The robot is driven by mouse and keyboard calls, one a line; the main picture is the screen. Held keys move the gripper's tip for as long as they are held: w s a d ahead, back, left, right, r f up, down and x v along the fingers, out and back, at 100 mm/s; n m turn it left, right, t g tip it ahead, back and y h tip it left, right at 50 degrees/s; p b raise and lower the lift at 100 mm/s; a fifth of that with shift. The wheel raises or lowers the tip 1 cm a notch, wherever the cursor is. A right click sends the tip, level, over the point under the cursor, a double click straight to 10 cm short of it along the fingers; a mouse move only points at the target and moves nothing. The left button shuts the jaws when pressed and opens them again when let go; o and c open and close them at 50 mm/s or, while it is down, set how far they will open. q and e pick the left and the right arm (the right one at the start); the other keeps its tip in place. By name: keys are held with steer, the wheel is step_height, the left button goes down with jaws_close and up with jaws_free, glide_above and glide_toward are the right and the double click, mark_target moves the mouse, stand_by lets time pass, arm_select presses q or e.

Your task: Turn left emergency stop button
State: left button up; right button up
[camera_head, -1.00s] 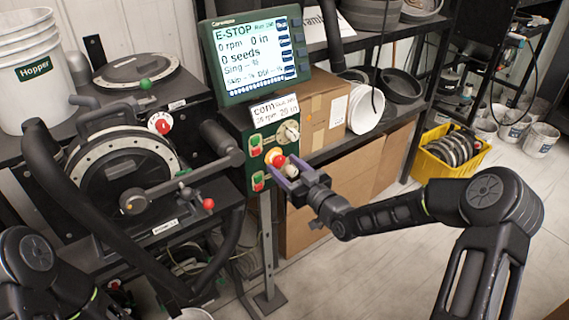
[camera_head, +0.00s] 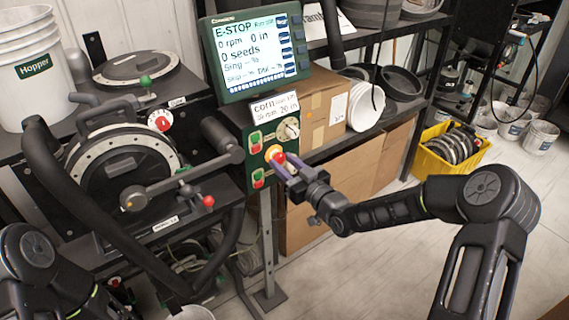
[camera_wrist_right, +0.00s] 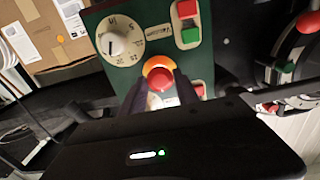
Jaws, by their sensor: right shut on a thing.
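The red emergency stop button (camera_head: 274,153) with its orange-yellow collar is on the front of the green control box (camera_head: 285,111). In the right wrist view the red button (camera_wrist_right: 158,77) sits between the two dark fingers, below its collar (camera_wrist_right: 157,64). My right gripper (camera_head: 282,168) reaches the box from the right and is shut on the button, with its purple-grey fingers on either side. In the right wrist view a pale part shows just below the button, partly hidden by the fingers. My left arm shows at the lower left; its gripper is out of view.
A screen (camera_head: 256,57) above the box reads E-STOP, 0 rpm and 0 seeds. A dial (camera_head: 289,128) and red-green switches (camera_head: 257,178) are near the button. The seed meter (camera_head: 122,165) stands left, cardboard boxes (camera_head: 322,93) behind. Open floor lies right.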

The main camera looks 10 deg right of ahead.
jaws_close()
steer(key=shift+f+m+b, duration=0.1)
steer(key=shift+m+b, duration=0.6)
steer(key=shift+b, duration=0.05)
steer(key=shift+m+b, duration=0.75)
steer(key=shift+m, duration=0.15)
steer(key=shift+m+b, duration=0.45)
steer(key=shift+m, duration=1.05)
steer(key=shift+r, duration=0.2)
steer(key=o, duration=1.2)
jaws_free()
steer(key=shift+o, duration=0.2)
